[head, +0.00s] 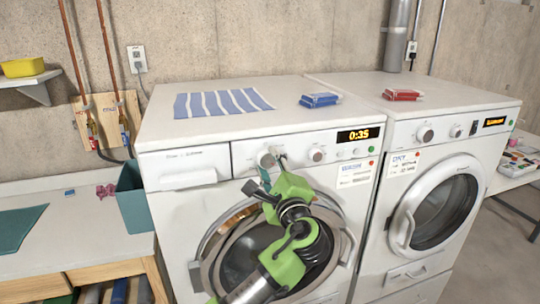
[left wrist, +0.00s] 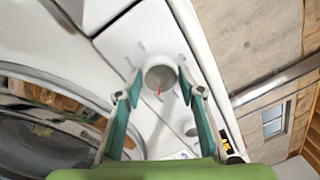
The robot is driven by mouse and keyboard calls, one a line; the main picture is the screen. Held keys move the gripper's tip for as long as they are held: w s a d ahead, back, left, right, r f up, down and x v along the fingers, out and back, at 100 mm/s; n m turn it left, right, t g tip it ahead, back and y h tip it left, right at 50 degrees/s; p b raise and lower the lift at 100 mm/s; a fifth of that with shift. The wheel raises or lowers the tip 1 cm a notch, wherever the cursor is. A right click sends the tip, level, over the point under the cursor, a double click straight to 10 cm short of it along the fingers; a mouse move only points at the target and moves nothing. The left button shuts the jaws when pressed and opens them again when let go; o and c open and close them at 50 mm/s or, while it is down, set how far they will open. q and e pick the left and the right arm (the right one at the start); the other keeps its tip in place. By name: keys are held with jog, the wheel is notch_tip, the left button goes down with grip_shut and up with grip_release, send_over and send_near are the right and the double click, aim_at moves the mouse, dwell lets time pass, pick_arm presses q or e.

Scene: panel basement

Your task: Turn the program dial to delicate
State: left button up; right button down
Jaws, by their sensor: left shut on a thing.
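The washer (head: 215,148) on the left has a white round dial (head: 265,158) on its front panel, with a second dial (head: 317,154) to the right of it. My left gripper (head: 272,168), with green body and teal fingers, reaches up to the first dial and partly covers it. In the left wrist view my left gripper (left wrist: 158,84) has one finger on each side of the dial (left wrist: 160,74), shut on it. A red pointer line shows on the dial face. The panel's setting labels are too small to read. My right gripper is not in view.
The washer's round door (head: 250,245) is behind my left arm. Its display (head: 358,135) reads 0:35. A dryer (head: 440,190) stands close on the right. A striped cloth (head: 222,102), a blue pack (head: 320,100) and a red pack (head: 402,95) lie on top. A teal bin (head: 135,205) stands left.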

pick_arm(q)
jog(key=shift+r+m+p, duration=0.2)
jog(key=shift+m+p, duration=0.25)
jog(key=shift+m, duration=0.15)
jog(key=o, duration=1)
jog(key=shift+o, duration=0.6)
jog(key=shift+w+a+f, duration=0.1)
jog(key=shift+f, duration=0.05)
jog(key=shift+s, duration=0.2)
jog(key=v, duration=1.1)
jog(key=shift+s, duration=0.3)
